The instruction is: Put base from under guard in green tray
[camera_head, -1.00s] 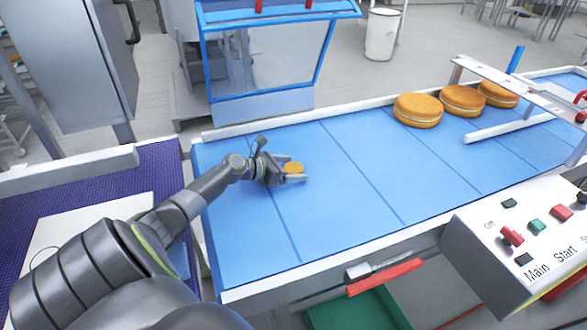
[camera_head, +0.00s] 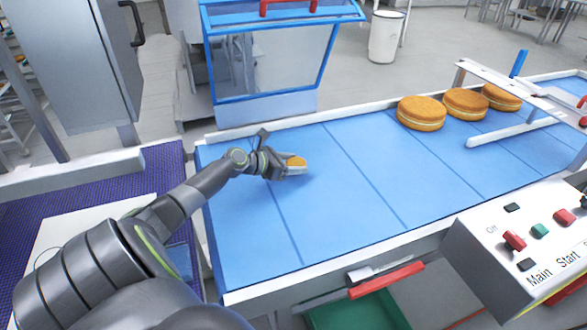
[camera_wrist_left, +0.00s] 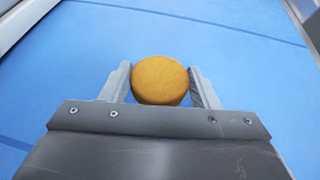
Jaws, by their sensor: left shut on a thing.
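A small round orange-brown base (camera_head: 297,161) is between the fingers of my left gripper (camera_head: 296,168), over the blue conveyor belt. In the left wrist view the base (camera_wrist_left: 160,80) sits between the two fingers of the left gripper (camera_wrist_left: 160,88), which are shut on it. I cannot tell whether it touches the belt. The blue-framed clear guard (camera_head: 268,60) stands behind the belt, beyond the gripper. The green tray (camera_head: 355,310) is below the belt's front edge, partly cut off by the frame. My right gripper is not in view.
Several filled rounds (camera_head: 421,113) stand on the belt at the back right, near a white guide rail. A control box (camera_head: 525,235) with buttons is at the front right. The middle belt is clear.

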